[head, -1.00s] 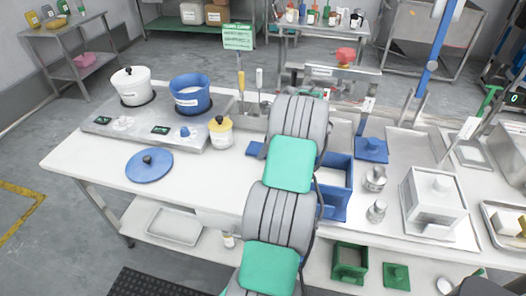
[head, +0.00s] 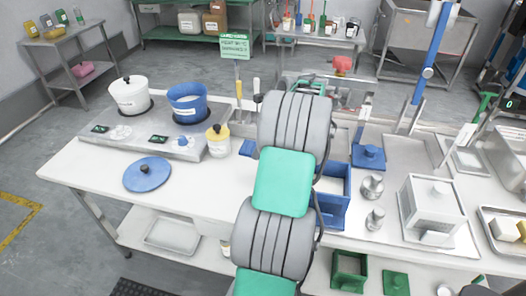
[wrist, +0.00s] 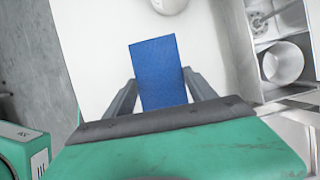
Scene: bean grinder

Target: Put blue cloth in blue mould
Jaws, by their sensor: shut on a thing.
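The blue cloth (wrist: 158,72) is a flat blue rectangle between the two fingers of my gripper (wrist: 160,92) in the wrist view. My gripper is shut on its near part, and the far part sticks out ahead over the white surface. In the head view a small blue edge, apparently the cloth (head: 248,148), shows left of my arm; my fingers are hidden behind the arm there. The blue mould (head: 335,212), an open square box, stands on the table just right of my arm, partly covered by it. A blue lid-like piece with a handle (head: 368,157) lies behind it.
A yellow-topped jar (head: 218,141) stands left of the cloth. A blue round lid (head: 147,174) lies at the table's left. Pots stand on the hob (head: 170,142). Metal weights (head: 373,187) and a white box (head: 432,207) are right of the mould. A green box (head: 350,271) sits below.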

